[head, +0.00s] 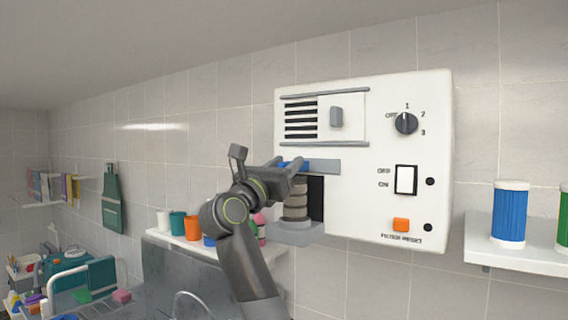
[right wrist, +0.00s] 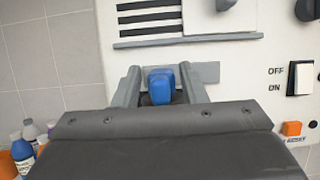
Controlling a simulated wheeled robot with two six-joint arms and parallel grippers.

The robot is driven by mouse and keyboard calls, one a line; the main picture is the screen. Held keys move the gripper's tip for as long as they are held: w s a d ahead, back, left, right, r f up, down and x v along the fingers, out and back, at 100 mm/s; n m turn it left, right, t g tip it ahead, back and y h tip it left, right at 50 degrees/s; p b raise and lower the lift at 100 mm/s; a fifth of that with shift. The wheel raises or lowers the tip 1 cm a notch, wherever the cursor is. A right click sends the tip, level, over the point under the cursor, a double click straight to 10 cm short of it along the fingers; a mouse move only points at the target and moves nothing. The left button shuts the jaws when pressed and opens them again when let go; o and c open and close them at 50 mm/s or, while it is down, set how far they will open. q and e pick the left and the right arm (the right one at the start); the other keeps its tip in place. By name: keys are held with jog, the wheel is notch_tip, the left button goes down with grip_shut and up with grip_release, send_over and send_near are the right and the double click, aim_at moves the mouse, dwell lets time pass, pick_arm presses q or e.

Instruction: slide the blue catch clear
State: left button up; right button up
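The blue catch (head: 293,164) sits on a grey plate (head: 325,166) on the front of a white wall unit (head: 375,100). In the right wrist view the catch (right wrist: 161,85) stands between the two fingers of my right gripper (right wrist: 160,88). The fingers are apart, with a narrow gap seen on each side of the catch. In the head view my right gripper (head: 290,172) hides part of the catch. Below it, a brownish ribbed cylinder (head: 296,205) stands on a grey holder (head: 295,233) before a dark opening (head: 317,198). My left gripper is not in view.
The unit also carries a vent slider (head: 336,117), a dial (head: 406,123), a white rocker switch (head: 405,180) and an orange button (head: 401,225). A shelf (head: 520,251) at right holds a blue filter (head: 509,214) and a green one. Cups stand on a ledge at left.

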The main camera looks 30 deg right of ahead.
grip_shut()
jog(key=s+d+b, duration=0.2)
jog(key=s, duration=0.3)
jog(key=shift+s+d, duration=0.15)
jog(key=shift+s, duration=0.25)
jog(key=shift+c, duration=0.4)
grip_release()
jog(key=shift+o, duration=0.4)
jog(key=shift+s+d, duration=0.1)
jog(key=shift+s, duration=0.1)
